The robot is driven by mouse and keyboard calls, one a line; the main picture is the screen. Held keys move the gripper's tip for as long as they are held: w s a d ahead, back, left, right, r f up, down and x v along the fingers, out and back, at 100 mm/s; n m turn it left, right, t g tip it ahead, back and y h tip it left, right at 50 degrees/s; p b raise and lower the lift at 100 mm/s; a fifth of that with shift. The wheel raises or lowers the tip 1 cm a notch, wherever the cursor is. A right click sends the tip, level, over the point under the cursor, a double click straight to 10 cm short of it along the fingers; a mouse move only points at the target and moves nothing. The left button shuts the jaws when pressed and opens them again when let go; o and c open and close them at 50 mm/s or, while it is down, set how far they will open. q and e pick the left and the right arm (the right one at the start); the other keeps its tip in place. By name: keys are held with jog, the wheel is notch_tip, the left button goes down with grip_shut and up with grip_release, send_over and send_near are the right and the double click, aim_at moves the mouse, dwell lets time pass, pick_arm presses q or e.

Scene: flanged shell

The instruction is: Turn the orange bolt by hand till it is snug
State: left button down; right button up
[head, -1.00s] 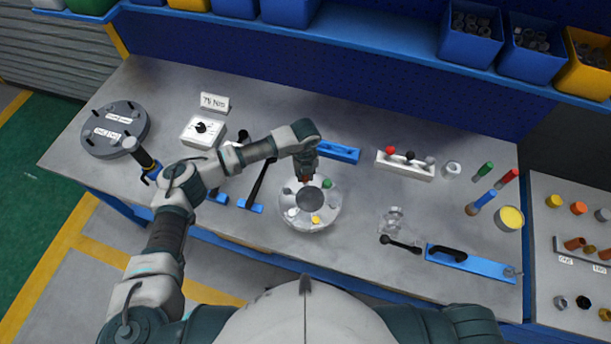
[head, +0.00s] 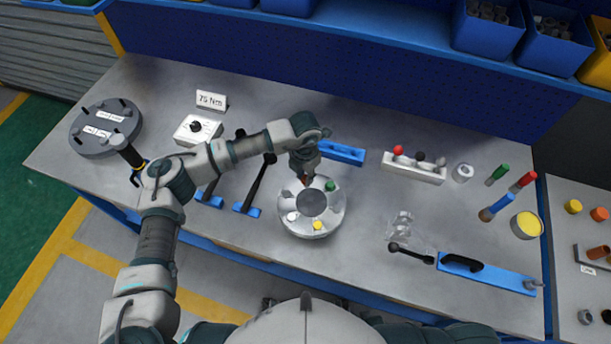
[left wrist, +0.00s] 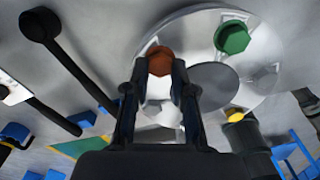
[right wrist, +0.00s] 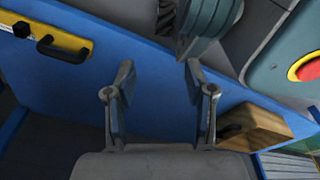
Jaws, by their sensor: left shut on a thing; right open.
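The orange bolt (left wrist: 160,61) sits on the rim of the round silver flange (head: 330,222). In the left wrist view its hex head is between my left fingertips. My left gripper (left wrist: 160,72) is shut on it from above; the head view shows the same gripper (head: 304,178) at the far side of the flange. A green bolt (head: 330,186), a yellow bolt (head: 317,225) and a white bolt (head: 292,217) also sit on the flange. The bolt's thread is hidden. My right gripper (right wrist: 158,95) is open and empty, beside a blue panel, away from the flange.
A torque sign (head: 211,100) and a white dial box (head: 198,129) stand at the back left. A blue tray with a black handle (head: 490,272) lies at the right.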

pick_arm(q)
jog(key=shift+w+r+m+b, duration=0.25)
jog(key=shift+m+b, duration=0.1)
jog(key=shift+m, duration=0.35)
pick_arm(e)
jog(key=shift+w+a+r, duration=0.15)
jog(key=shift+w+r, duration=0.65)
jog(key=shift+w, duration=0.3)
jog(key=shift+w, duration=0.1)
pick_arm(q)
jog(key=c, duration=1)
grip_release()
jog(key=shift+o, duration=0.2)
jog(key=shift+s+f, duration=0.1)
jog(key=shift+s, duration=0.05)
jog(key=shift+r, duration=0.35)
notch_tip(320, 180, up, 11)
